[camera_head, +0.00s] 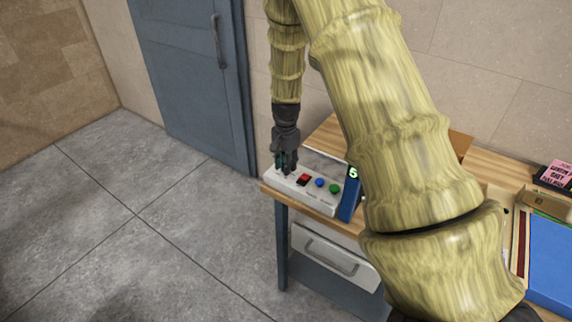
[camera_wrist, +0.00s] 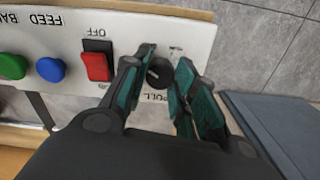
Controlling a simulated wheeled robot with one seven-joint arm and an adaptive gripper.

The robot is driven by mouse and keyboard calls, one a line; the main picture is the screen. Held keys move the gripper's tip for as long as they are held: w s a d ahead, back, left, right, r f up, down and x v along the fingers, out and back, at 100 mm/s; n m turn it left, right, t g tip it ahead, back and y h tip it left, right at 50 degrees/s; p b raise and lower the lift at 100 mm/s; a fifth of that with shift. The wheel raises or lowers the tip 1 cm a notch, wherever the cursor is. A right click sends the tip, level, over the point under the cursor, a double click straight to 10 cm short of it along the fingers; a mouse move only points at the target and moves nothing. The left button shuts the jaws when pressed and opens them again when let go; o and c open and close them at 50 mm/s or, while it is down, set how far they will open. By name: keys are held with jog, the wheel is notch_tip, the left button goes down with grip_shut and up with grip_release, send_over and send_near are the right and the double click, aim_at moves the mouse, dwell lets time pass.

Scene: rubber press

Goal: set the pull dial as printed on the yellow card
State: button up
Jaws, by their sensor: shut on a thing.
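The pull dial (camera_wrist: 159,72) is a small black knob on a light panel, with "PULL" printed beside it. My gripper (camera_wrist: 160,66) has its two teal-padded fingers on either side of the dial and is shut on it. In the head view my gripper (camera_head: 285,168) points down at the left end of the white control panel (camera_head: 328,208), and it hides the dial there. The dial's pointer and scale marks are too small to read. I see no yellow card in either view.
A red switch marked OFF (camera_wrist: 96,62), a blue button (camera_wrist: 50,69) and a green button (camera_wrist: 12,66) sit along the panel. A blue upright piece with a green "5" (camera_head: 352,173) stands at its right end. A pink card (camera_head: 558,174) lies far right.

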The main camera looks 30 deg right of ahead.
jog(key=n, duration=0.6)
jog(key=shift+w+r+b, duration=0.1)
jog(key=shift+b, duration=0.2)
jog(key=shift+n, duration=0.4)
jog(key=o, duration=1.1)
jog(key=shift+c, duration=0.2)
notch_tip(320, 180, up, 12)
jog(key=shift+d, duration=0.15)
